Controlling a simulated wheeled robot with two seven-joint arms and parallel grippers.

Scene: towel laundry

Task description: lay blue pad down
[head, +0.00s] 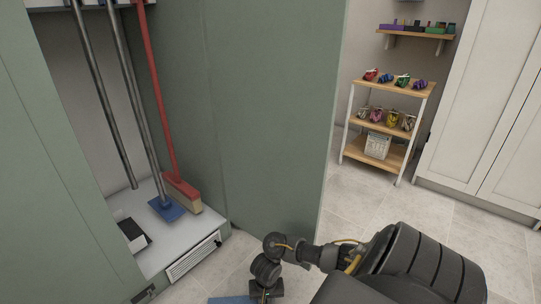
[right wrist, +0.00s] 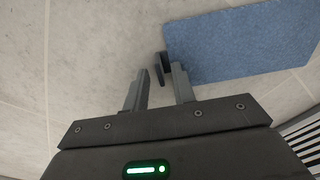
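The blue pad (right wrist: 245,45) is a flat blue rectangle. It appears to lie flat on the pale tile floor in the right wrist view, and its edge shows at the bottom of the head view (head: 230,300). My right gripper (right wrist: 158,82) has its two fingers apart with a gap between them. The right-hand finger's tip overlaps the pad's left edge in the picture; I cannot tell whether it touches. A small dark upright shape, perhaps a shadow, shows between the fingertips. In the head view this gripper (head: 262,294) is low at the bottom edge. My left gripper is out of view.
An open green cabinet (head: 265,100) holds a red broom (head: 160,95), a blue flat mop (head: 167,209) and a dark-and-white item (head: 133,236). Its vented base (head: 193,259) is close to my right gripper. A wooden shelf rack (head: 388,122) stands behind. Floor lies open between.

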